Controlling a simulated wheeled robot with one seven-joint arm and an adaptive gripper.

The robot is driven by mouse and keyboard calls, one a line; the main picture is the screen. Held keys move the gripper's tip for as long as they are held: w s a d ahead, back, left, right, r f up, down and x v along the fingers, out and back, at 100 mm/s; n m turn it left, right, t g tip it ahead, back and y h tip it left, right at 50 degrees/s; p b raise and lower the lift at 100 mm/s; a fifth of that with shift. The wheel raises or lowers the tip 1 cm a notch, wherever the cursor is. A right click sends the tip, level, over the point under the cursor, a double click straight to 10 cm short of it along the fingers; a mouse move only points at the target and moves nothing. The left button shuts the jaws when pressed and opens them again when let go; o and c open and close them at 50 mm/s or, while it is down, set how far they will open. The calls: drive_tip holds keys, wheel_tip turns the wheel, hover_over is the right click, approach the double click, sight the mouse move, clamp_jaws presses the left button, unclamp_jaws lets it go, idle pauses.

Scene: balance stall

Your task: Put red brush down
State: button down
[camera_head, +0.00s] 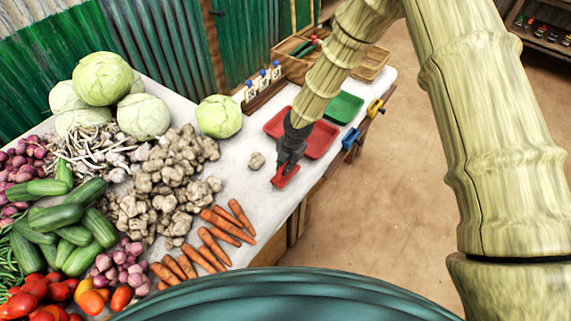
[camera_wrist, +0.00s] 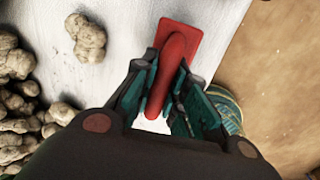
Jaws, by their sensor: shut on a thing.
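The red brush (camera_head: 286,176) is at my gripper's tip, over the white table near its right edge. In the wrist view the red brush (camera_wrist: 176,55) shows a flat rectangular block and a curved handle. My gripper (camera_wrist: 165,105) is shut on the handle, with a finger on each side; it also shows in the head view (camera_head: 288,160). The block is at or just above the table top; I cannot tell whether it touches. Part of the handle is hidden by the fingers.
Red trays (camera_head: 322,140) and a green tray (camera_head: 344,107) lie behind my gripper. A single ginger piece (camera_head: 257,160) lies to its left, carrots (camera_head: 212,246) in front. Blue and yellow things (camera_head: 352,139) are at the right edge.

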sight(291, 175)
drive_tip(key=c, duration=1.4)
unclamp_jaws()
drive_tip(key=shift+c, duration=0.2)
wheel_tip(291, 175, up, 12)
drive_tip(key=s+d+b, duration=0.1)
drive_tip(key=d+b, duration=0.1)
drive_tip(key=shift+s, duration=0.15)
drive_tip(key=s+d+f+m+g+y, duration=0.1)
drive_tip(key=s+d+f+m, duration=0.2)
drive_tip(key=s+f+m, duration=0.55)
drive_tip(key=s+d+f+m+g+y, duration=0.1)
drive_tip(key=s+d+f+m, duration=0.2)
drive_tip(key=s+f+m, duration=0.5)
drive_tip(key=s+d+f+m+h, duration=0.2)
drive_tip(key=s+d+m, duration=0.4)
drive_tip(key=s, duration=0.4)
drive_tip(key=s+d+f+m+h, duration=0.1)
drive_tip(key=s+d+f+m, duration=0.4)
drive_tip(key=s+d, duration=0.3)
drive_tip(key=s+m, duration=0.1)
drive_tip(key=s, duration=0.2)
drive_tip(key=shift+s+d+m+t+h, duration=0.25)
drive_tip(key=shift+d+m+t+h, duration=0.1)
drive_tip(key=shift+t+h, duration=0.05)
